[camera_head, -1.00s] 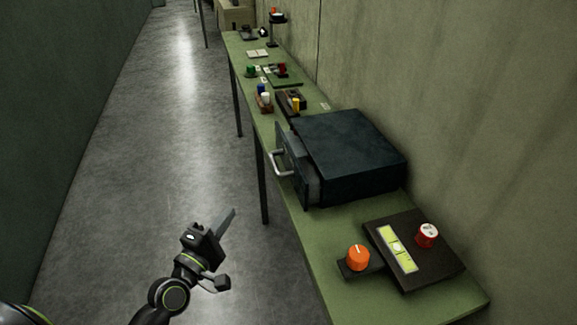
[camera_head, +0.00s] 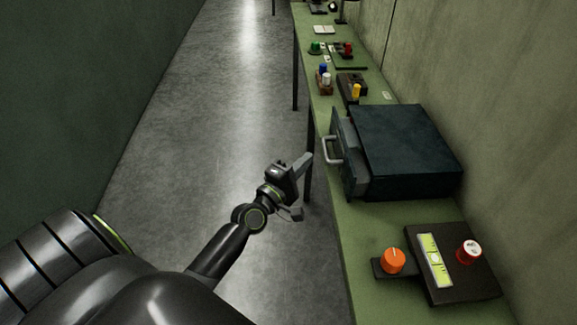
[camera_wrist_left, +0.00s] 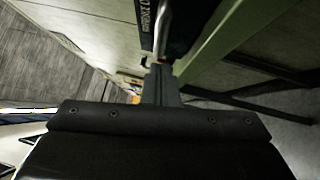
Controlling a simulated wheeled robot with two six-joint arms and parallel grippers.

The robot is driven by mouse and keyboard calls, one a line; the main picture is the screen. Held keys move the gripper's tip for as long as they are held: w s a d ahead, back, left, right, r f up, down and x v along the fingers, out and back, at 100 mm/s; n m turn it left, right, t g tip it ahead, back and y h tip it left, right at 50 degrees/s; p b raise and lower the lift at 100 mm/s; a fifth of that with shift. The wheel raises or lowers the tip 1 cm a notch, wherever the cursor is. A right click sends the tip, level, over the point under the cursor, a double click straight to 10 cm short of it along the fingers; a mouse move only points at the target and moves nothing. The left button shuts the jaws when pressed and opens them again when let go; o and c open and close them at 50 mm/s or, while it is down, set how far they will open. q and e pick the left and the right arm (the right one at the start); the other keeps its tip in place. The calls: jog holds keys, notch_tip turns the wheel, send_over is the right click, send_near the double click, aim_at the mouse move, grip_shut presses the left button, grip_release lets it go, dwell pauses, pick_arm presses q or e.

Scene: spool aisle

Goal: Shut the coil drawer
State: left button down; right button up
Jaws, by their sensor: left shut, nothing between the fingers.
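The coil drawer (camera_head: 351,160) sticks out a little from the left side of a dark blue-black cabinet (camera_head: 408,140) on the green bench. Its silver bar handle (camera_head: 331,150) faces the aisle. My left gripper (camera_head: 305,165) is shut and empty, just left of and slightly below the handle in the head view. In the left wrist view the shut fingers (camera_wrist_left: 160,85) point toward the handle (camera_wrist_left: 163,25) and the dark drawer front (camera_wrist_left: 185,25). I cannot tell whether they touch. My right gripper is not in view.
An orange knob (camera_head: 392,260) and a dark panel (camera_head: 470,285) with a red knob (camera_head: 468,251) sit on the near bench (camera_head: 365,230). Several small coloured items stand farther along. The aisle floor (camera_head: 200,150) on the left is clear.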

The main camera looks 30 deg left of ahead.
aim_at(326, 162)
pick_arm(q)
jog(key=shift+w+d+r, duration=0.25)
jog(key=shift+w+d, duration=0.35)
jog(key=shift+d, duration=0.2)
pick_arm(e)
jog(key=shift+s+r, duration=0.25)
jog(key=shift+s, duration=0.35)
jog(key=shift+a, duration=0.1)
pick_arm(q)
jog(key=w+d, duration=0.2)
jog(key=d, duration=0.1)
jog(key=shift+w+d+p, duration=0.1)
jog(key=shift+w+p, duration=0.1)
jog(key=shift+p, duration=0.1)
jog(key=shift+s+r, duration=0.1)
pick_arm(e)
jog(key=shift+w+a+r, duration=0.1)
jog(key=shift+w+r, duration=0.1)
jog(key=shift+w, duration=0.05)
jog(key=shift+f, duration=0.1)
